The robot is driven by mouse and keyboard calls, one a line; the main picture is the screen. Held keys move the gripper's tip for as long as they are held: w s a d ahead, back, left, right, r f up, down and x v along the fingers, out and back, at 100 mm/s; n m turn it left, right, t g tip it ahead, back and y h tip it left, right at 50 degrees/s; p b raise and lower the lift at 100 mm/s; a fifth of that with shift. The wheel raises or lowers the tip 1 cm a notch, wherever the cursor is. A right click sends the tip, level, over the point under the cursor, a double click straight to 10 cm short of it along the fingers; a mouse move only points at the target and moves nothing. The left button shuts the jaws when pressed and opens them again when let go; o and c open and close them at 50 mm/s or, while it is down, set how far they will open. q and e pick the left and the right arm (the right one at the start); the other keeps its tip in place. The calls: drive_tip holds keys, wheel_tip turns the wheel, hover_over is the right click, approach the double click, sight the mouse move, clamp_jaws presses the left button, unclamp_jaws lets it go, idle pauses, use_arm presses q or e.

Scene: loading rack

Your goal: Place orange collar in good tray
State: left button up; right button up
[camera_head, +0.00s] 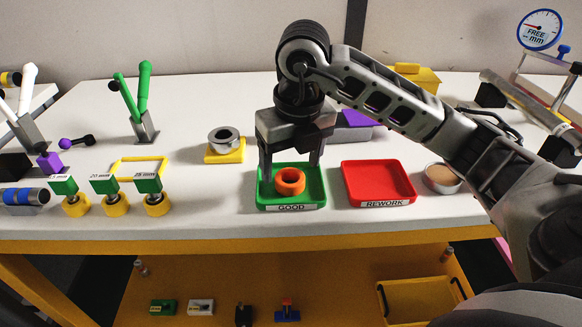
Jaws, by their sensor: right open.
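The orange collar (290,181) is a thick ring lying inside the green tray labelled GOOD (292,199). My right gripper (290,170) is above the tray, pointing down, with its jaws open. One finger is to the left of the collar and the other is behind its right side. I cannot tell if either finger touches the collar. My left gripper is not in view.
A red tray labelled REWORK (375,166) stands right of the green tray, with a round tin (442,178) beyond it. A silver ring on a yellow block (224,147) stands to the left. Gauges with green blocks (148,184) stand farther left. The table's front strip is clear.

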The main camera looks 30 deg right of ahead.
sight(296, 184)
use_arm(q)
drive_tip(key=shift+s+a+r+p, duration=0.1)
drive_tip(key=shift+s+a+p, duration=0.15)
drive_tip(key=shift+p, duration=0.95)
use_arm(e)
wheel_tip(296, 184, up, 10)
drive_tip(key=s, duration=0.1)
drive_tip(key=shift+s+f, duration=0.2)
drive_tip(key=shift+f, duration=0.05)
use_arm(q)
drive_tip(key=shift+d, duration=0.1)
use_arm(e)
drive_tip(key=shift+a, duration=0.1)
